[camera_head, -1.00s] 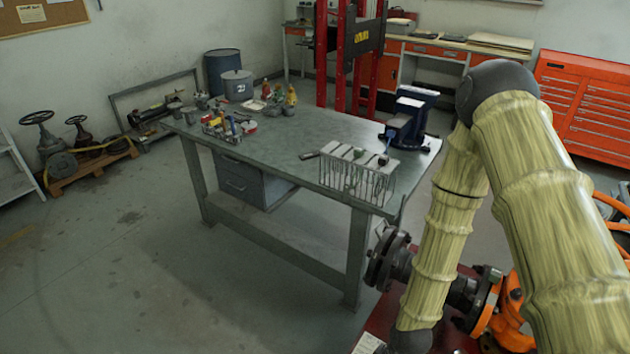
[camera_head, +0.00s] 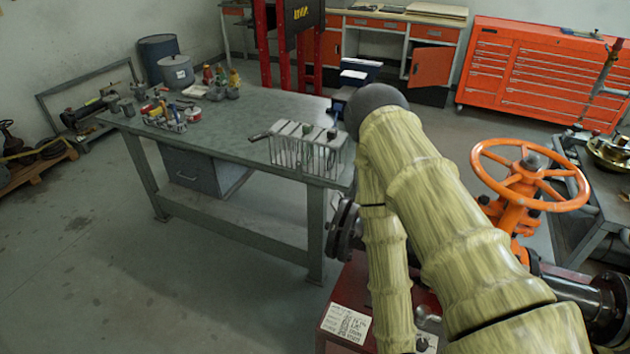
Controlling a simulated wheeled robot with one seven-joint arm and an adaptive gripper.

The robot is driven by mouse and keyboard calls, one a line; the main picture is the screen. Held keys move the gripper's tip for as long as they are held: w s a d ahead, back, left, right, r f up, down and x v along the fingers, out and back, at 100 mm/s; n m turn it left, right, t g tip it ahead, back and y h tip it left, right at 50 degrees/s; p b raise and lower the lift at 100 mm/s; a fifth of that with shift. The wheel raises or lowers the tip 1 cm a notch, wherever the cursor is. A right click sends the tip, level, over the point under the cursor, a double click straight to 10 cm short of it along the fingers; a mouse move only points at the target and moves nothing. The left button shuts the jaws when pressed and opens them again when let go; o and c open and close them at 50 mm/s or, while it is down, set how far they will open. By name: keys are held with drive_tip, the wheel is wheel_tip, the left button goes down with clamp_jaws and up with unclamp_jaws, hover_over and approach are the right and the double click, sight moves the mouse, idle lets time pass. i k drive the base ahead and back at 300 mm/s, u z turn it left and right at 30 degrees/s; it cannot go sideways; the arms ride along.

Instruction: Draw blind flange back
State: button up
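A dark round flange (camera_head: 343,230), which looks like the blind flange, shows just left of my arm, near the right end of the workbench. My arm in its yellowish sleeve hides the pipe between it and the valve. The orange gate valve with its handwheel (camera_head: 530,175) stands to the right of my arm. A second dark pipe flange (camera_head: 607,305) is at the lower right. My gripper is not in view; the lower end of my arm runs out of the bottom of the picture.
A grey workbench (camera_head: 225,140) with tools and a wire rack (camera_head: 305,148) stands at the left. A dark red stand (camera_head: 350,300) with a label is below the flange. An orange tool cabinet (camera_head: 540,75) is behind. A grey cart (camera_head: 600,215) stands right. The floor at the lower left is clear.

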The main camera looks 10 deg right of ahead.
sight(339, 219)
drive_tip(key=u, duration=2.05)
drive_tip(key=k, duration=1.15)
drive_tip(key=z, duration=1.3)
